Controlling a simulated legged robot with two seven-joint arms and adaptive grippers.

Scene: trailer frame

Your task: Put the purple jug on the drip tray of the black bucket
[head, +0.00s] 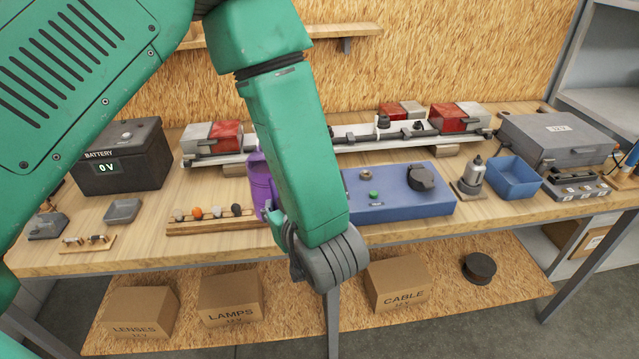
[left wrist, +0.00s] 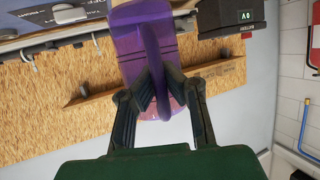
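The purple jug (head: 261,181) stands at the middle of the workbench in the head view, partly hidden behind my left arm. It also shows large in the left wrist view (left wrist: 131,43), with its handle towards my gripper. My left gripper (left wrist: 159,75) has its two dark fingers on either side of the handle, and they look closed on it. In the head view the left gripper (head: 276,218) is mostly hidden by my arm. I cannot make out a black bucket or its drip tray. My right gripper is not in view.
A rack with small knobs (head: 214,226) lies left of the jug and a blue panel box (head: 397,205) lies right of it. A battery (head: 122,160), grey tray (head: 122,210) and blue bin (head: 515,180) stand on the bench. Boxes and a dark round object (head: 479,268) are below.

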